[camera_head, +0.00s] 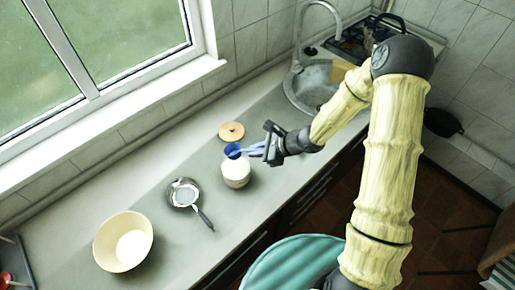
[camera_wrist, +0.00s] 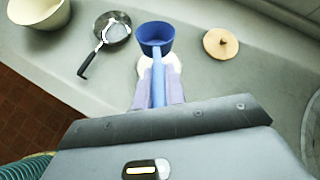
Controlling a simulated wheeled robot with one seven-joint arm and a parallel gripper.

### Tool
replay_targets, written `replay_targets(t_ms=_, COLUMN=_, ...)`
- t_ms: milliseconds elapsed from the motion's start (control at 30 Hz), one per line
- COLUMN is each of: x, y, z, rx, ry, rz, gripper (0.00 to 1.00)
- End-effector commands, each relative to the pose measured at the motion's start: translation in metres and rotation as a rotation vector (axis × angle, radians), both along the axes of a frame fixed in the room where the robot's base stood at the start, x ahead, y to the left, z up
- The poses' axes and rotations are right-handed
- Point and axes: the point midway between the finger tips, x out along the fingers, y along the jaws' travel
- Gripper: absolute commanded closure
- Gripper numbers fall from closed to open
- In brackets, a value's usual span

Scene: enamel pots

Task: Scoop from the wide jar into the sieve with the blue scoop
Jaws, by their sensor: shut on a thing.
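My gripper (camera_head: 270,148) is shut on the handle of the blue scoop (camera_head: 233,150). In the wrist view the fingers (camera_wrist: 158,88) close on the blue handle, and the scoop's round cup (camera_wrist: 155,36) lies beyond them. The wide jar (camera_head: 236,175) is pale and lidless. The scoop cup is at the jar's far rim in the head view; I cannot tell whether they touch. In the wrist view the scoop partly hides the jar (camera_wrist: 173,66). The sieve (camera_head: 183,192), metal with a dark handle, lies left of the jar; it also shows in the wrist view (camera_wrist: 114,30). The scoop's contents are unclear.
A cream bowl (camera_head: 123,242) stands left of the sieve. A round wooden lid (camera_head: 231,131) with a knob lies behind the jar. The sink and tap (camera_head: 297,66) are at the back right. The grey counter between the objects is clear.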

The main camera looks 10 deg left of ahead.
Motion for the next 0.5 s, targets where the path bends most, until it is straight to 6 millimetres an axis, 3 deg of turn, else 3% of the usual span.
replay_targets(t_ms=500, x=0.003, y=0.008, z=-0.020, rx=-0.232, ry=0.038, rz=-0.002, gripper=1.00)
